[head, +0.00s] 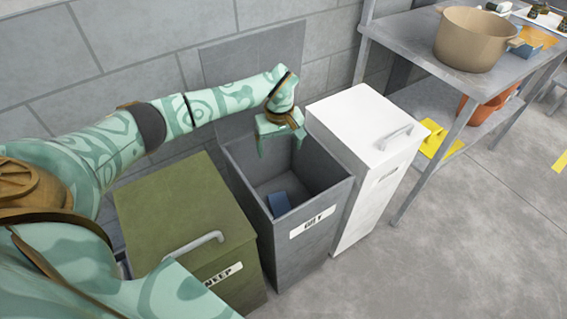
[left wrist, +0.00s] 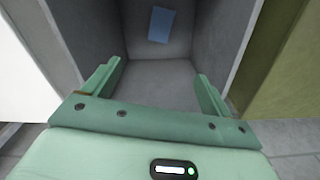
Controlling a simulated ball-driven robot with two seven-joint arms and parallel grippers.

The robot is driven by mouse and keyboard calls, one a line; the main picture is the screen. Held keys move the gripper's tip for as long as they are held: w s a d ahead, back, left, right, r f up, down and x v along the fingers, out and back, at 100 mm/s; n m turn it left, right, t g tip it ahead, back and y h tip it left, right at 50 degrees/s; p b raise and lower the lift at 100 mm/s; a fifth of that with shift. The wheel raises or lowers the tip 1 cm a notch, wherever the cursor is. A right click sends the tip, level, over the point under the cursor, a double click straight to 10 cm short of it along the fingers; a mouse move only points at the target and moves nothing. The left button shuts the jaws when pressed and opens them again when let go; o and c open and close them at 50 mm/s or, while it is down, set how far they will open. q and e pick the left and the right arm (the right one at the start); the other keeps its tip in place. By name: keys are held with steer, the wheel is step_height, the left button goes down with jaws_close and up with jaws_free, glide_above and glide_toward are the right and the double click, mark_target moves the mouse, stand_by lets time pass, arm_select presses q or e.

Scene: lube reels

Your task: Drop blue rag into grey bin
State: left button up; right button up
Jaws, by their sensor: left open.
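The grey bin (head: 315,215) stands open between two lidded bins, with a white label on its front. The blue rag (head: 279,203) lies inside it, low down; it also shows in the left wrist view (left wrist: 161,25), apart from my fingers. My left gripper (head: 281,147) hangs over the back part of the grey bin's opening, fingers pointing down. It is open and empty, with a clear gap between the fingers in the left wrist view (left wrist: 160,85). My right gripper is not in view.
A green lidded bin (head: 175,208) stands left of the grey bin, and a white lidded bin (head: 358,125) stands right. A metal table (head: 405,35) with a beige pot (head: 474,40) is further right. A block wall is behind.

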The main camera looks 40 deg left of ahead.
arm_select(q)
step_height(320, 180, up, 14)
steer(key=p, duration=0.4)
steer(key=shift+d, duration=0.15)
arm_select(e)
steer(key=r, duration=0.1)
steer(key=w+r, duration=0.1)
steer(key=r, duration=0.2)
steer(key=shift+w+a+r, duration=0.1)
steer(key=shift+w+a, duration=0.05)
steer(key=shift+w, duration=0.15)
arm_select(q)
steer(key=shift+s+f, duration=0.1)
steer(key=shift+f, duration=0.05)
